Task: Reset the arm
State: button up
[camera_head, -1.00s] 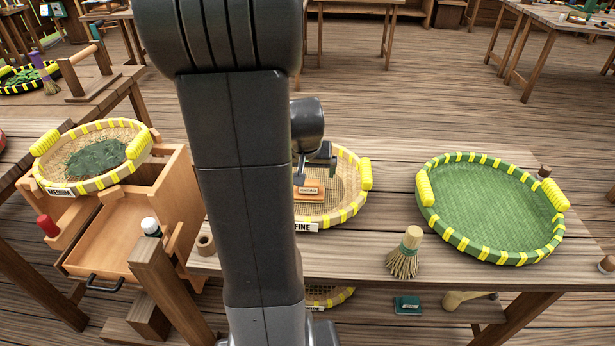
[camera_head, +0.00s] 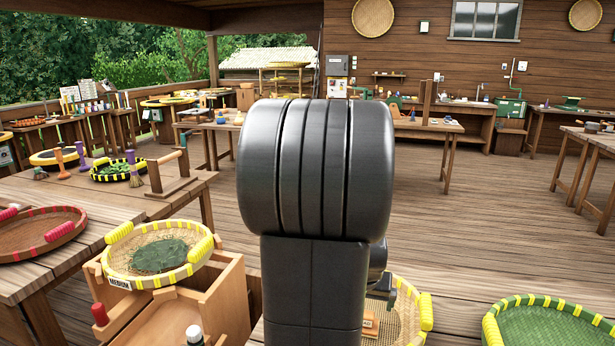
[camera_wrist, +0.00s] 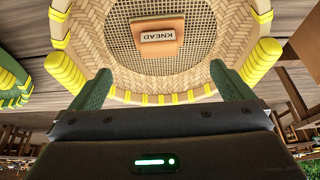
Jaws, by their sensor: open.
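My gripper (camera_wrist: 160,88) is open and empty in the wrist view, its two green fingers spread apart. Between and beyond them is a round woven sieve (camera_wrist: 100,50) with yellow bindings and a small wooden block marked KNEAD (camera_wrist: 162,38) in it. In the head view, my dark arm stands upright in the middle and hides much of the scene behind it. Part of the gripper end (camera_head: 381,287) shows at the arm's right, above the same sieve (camera_head: 411,318). The fingertips are not clear there.
A sieve labelled MEDIUM (camera_head: 203,249) with dark green leaves rests on a wooden box stand (camera_head: 237,290) at the left. A green-lined tray (camera_head: 488,328) is at the lower right. A red-handled tray (camera_head: 72,231) lies on the left table. Open floor (camera_head: 480,230) lies behind.

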jog(key=x, duration=1.1)
jog(key=shift+w+d+f, duration=0.2)
jog(key=shift+w+f, duration=0.1)
jog(key=shift+r, duration=0.15)
